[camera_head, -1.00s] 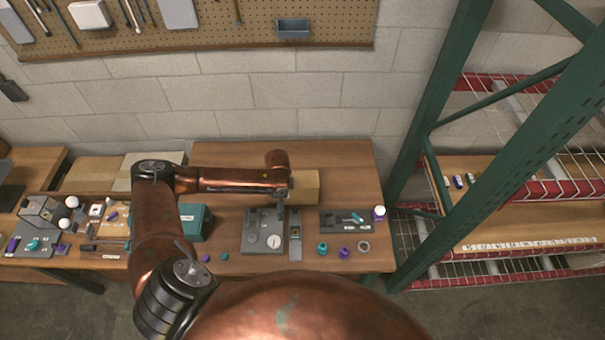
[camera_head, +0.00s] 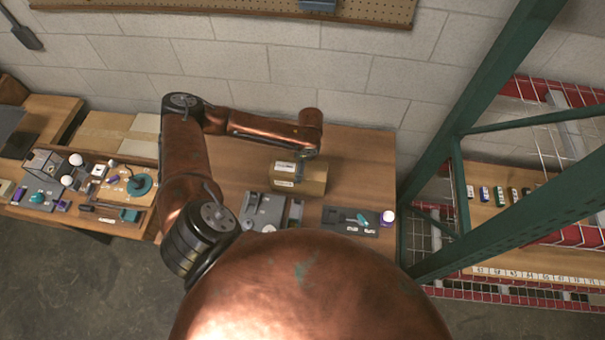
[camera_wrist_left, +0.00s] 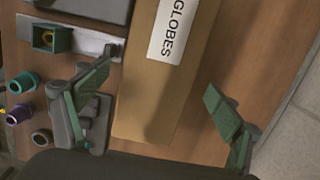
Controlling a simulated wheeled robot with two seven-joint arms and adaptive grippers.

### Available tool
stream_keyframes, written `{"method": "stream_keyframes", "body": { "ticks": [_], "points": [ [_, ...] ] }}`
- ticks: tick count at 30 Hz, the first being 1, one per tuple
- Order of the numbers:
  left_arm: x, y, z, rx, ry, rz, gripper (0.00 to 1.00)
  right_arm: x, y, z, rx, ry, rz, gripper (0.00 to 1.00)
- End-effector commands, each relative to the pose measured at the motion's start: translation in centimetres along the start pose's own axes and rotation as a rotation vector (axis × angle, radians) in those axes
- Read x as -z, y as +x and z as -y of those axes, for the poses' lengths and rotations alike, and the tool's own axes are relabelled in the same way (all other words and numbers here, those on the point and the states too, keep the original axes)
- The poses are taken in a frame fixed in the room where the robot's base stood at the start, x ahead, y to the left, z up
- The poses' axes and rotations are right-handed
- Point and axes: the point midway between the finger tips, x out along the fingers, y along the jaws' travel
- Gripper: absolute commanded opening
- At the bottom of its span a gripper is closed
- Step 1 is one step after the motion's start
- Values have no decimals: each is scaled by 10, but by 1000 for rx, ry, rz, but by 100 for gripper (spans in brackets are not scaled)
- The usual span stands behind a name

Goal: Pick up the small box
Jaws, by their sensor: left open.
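A brown cardboard box (camera_head: 314,181) sits on the wooden workbench, towards the back right. In the left wrist view the box (camera_wrist_left: 150,104) carries a white label reading "GLOBES". My left gripper (camera_head: 298,172) is over the box, its arm reaching in from the left. In the left wrist view my left gripper (camera_wrist_left: 158,92) is open, with one green-padded finger on each side of the box. The fingers do not appear closed on it. My right gripper is in neither view.
A grey tray (camera_head: 262,211) and a dark tray with a teal part (camera_head: 350,219) lie in front of the box. A small green open box (camera_wrist_left: 52,38) and several round parts show left in the wrist view. A green-posted shelf rack (camera_head: 425,200) stands at the right.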

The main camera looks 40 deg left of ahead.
Motion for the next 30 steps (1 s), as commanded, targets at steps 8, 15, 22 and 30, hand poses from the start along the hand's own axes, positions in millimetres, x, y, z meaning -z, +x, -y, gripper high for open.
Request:
{"method": "stream_keyframes", "body": {
  "ticks": [8,15,22,30],
  "points": [
    [0,23,-1,-3,-1,1,86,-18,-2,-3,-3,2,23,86],
    [4,50,0,-3,-2,1,86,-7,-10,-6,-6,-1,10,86],
    [5,78,0,-2,0,0,86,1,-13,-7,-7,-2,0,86],
    [4,81,1,0,0,0,85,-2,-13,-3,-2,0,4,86]
  ]
}}
